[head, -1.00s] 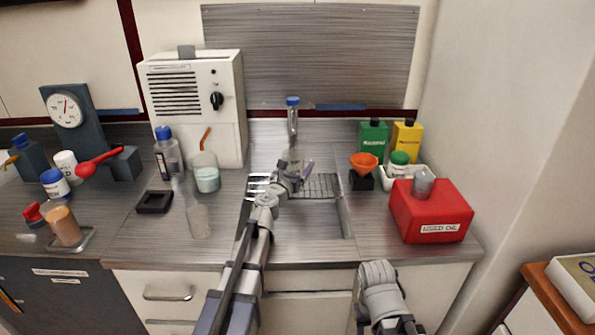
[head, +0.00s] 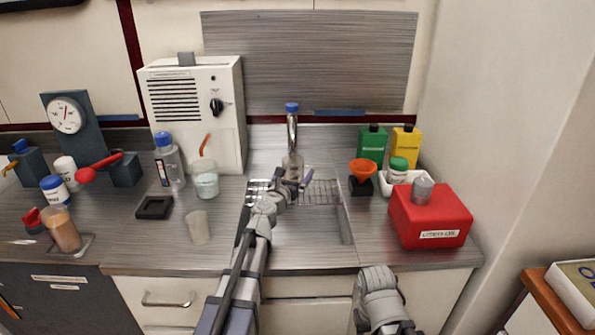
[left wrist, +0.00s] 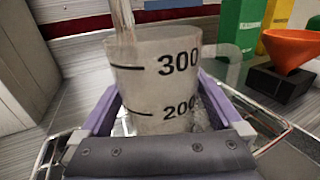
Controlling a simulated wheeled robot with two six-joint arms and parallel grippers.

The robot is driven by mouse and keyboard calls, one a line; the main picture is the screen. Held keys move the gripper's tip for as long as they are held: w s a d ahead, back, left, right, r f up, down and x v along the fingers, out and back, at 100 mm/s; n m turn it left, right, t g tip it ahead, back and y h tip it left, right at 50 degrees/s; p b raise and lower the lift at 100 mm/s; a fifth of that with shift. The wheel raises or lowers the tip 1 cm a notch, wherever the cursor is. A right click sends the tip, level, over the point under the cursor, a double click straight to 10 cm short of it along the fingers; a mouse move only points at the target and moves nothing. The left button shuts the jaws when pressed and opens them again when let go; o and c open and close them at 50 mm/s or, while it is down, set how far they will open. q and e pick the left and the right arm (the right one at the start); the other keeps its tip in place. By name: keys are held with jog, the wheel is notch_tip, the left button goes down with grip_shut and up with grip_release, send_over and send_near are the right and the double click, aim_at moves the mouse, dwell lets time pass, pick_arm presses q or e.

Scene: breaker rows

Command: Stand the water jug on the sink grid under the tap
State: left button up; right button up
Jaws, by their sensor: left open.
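The water jug (left wrist: 155,80) is a clear, greyish vessel with black 200 and 300 marks, upright between my left fingers in the left wrist view. In the head view the jug (head: 292,164) stands at the back of the sink, over the sink grid (head: 322,190), just under the tap (head: 292,130) with its blue top. My left gripper (head: 294,181) is open, with a purple finger on each side of the jug. The jug's base is hidden by the gripper, so its contact with the grid cannot be seen. My right gripper is out of view; only part of that arm shows.
An orange funnel (head: 363,169) on a black block, green (head: 372,146) and yellow (head: 406,146) bottles and a red box (head: 430,216) stand right of the sink. A beaker (head: 205,181) and a cloudy cup (head: 198,227) stand left. The sink's front is clear.

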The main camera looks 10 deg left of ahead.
pick_arm(q)
jog(key=s+a, duration=0.1)
jog(key=s, duration=1)
jog(key=shift+a, duration=0.15)
jog(key=shift+c, duration=0.2)
dwell(1.4)
